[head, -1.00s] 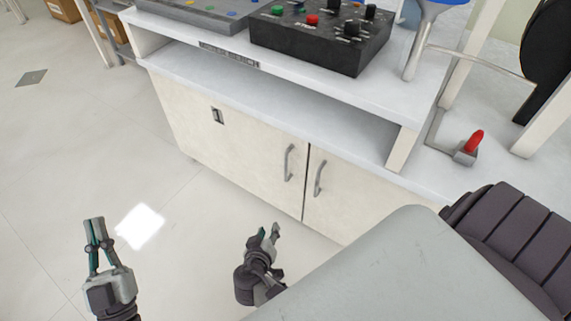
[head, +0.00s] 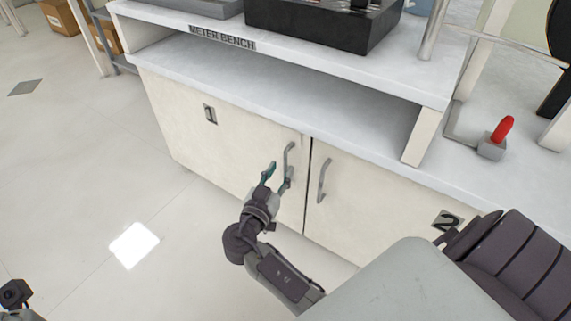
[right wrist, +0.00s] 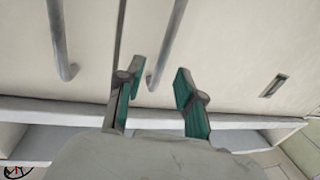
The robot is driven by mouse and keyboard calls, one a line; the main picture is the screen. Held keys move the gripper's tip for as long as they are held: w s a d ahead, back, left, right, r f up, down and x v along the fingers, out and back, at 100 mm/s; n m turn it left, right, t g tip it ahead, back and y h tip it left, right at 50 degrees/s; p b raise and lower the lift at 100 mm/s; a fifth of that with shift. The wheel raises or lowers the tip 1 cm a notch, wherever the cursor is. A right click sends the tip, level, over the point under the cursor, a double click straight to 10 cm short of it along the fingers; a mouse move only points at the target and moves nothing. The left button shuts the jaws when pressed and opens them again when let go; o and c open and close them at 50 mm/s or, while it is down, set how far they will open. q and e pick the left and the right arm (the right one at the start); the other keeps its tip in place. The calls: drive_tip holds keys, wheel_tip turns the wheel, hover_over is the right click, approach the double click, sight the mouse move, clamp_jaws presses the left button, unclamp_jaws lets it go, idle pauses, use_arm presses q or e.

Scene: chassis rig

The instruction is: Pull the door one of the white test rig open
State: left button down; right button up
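Door one (head: 215,140) of the white test rig is the left cabinet door, marked with a 1, and looks shut. Its grey bar handle (head: 288,158) is upright near the door's right edge. My right gripper (head: 278,177) is open in front of this handle's lower part. In the right wrist view the handle (right wrist: 168,42) runs into the gap between the open fingers (right wrist: 155,82), with no clear contact on either. Only a dark part of my left arm shows at the lower left corner; its fingers are out of view.
Door two (head: 375,195), with its own handle (head: 323,180), is shut on the right. A white shelf (head: 270,90) juts above the doors. A red-handled lever (head: 501,132) stands on the right worktop. The floor (head: 90,200) at left is clear.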

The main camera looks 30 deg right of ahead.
sight(285, 164)
drive_tip(key=shift+x, duration=2.15)
drive_tip(key=shift+c, duration=0.3)
clamp_jaws()
